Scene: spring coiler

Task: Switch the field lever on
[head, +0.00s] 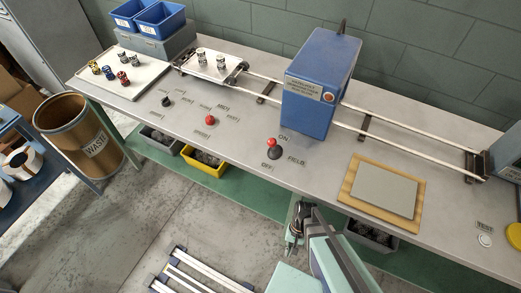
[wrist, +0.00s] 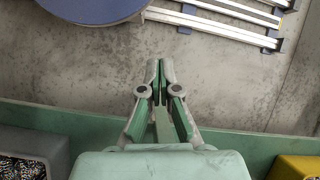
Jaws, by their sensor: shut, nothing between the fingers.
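The field lever (head: 274,149) has a red knob on a dark base. It stands on the bench top in the head view, between the ON label (head: 283,137) behind it and the OFF label (head: 267,167) in front. I cannot tell for sure which way it leans. My gripper (head: 295,232) is off the bench's front edge, in front of and below the lever, and not touching it. In the wrist view, my gripper's fingertips (wrist: 160,72) are together with nothing between them. The lever is not in the wrist view.
A blue machine box (head: 318,85) on rails stands behind the lever. Another red-knobbed control (head: 210,120) is to its left, and a wooden board with a grey plate (head: 385,189) to its right. A yellow bin (head: 205,163) sits below the bench. Slatted rails (head: 190,275) lie low in front.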

